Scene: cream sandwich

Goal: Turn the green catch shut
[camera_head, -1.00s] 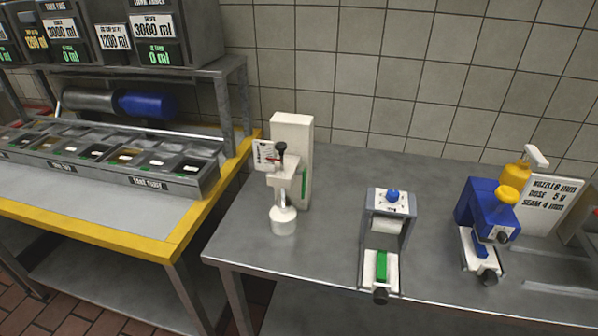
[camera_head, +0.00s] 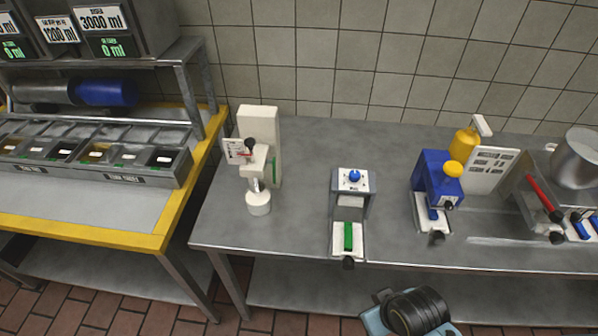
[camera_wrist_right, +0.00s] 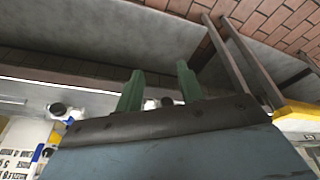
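A bright green block (camera_head: 348,237) lies lengthwise on the white front plate of the small grey device with a blue knob (camera_head: 355,176). A second green part, a narrow upright strip (camera_head: 274,170), is on the side of the white press (camera_head: 259,140). I cannot tell for sure which is the catch. My right gripper (camera_wrist_right: 160,68) shows in its wrist view with two green fingers apart and nothing between them. It seems to be below the counter's front edge. A dark, blue-grey part of my arm shows at the bottom of the head view. My left gripper is out of view.
The grey counter (camera_head: 310,150) also carries a blue device with a yellow cap (camera_head: 437,180), a white sign (camera_head: 490,170), a red-handled device (camera_head: 543,195) and a metal pot (camera_head: 577,158). A yellow-edged table (camera_head: 80,236) with food bins stands left. Counter space between devices is clear.

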